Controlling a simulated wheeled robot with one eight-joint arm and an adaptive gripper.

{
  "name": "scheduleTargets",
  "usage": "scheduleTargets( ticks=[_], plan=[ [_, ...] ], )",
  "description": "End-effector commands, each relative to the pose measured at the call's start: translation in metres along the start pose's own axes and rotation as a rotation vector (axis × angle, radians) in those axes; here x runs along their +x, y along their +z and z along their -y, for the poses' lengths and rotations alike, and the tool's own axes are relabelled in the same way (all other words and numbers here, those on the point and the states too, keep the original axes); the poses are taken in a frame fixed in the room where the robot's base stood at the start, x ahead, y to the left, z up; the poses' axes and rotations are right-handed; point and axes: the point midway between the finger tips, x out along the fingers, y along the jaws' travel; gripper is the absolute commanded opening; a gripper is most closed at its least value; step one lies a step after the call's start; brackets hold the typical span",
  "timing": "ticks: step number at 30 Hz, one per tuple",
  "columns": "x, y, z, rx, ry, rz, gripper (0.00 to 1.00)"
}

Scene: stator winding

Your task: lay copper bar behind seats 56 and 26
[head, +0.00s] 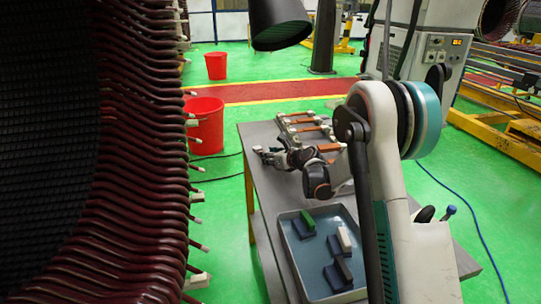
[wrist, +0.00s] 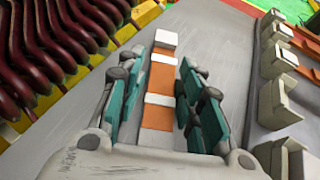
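My gripper (head: 270,155) is over the left edge of the table, to the left of the bar rack, in the head view. In the wrist view, its teal fingers (wrist: 163,95) lie along both sides of a copper bar (wrist: 160,78) with white bands and a white far end. The bar is out of the rack and looks gripped; its height over the table is hard to judge. The stator (head: 140,150) with dark red coil ends fills the left of the head view. Its coils (wrist: 55,40) also show at the upper left of the wrist view. Seat numbers cannot be read.
The rack (head: 300,128) holds more copper bars on the table; its pale holders (wrist: 278,100) stand at the right in the wrist view. A grey tray (head: 292,262) with several blocks sits at the table's near end. A red bucket (head: 205,125) stands between stator and table.

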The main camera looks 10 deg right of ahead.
Motion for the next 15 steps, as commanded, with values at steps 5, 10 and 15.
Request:
scheduleTargets(
  ticks=[5,10,15],
  plan=[
    [-0.001,-0.009,0.003,-0.004,-0.001,-0.01,0.45],
    [-0.002,-0.007,0.004,-0.003,-0.003,-0.01,0.45],
    [-0.012,0.004,0.005,-0.001,-0.004,-0.01,0.45]
  ],
)
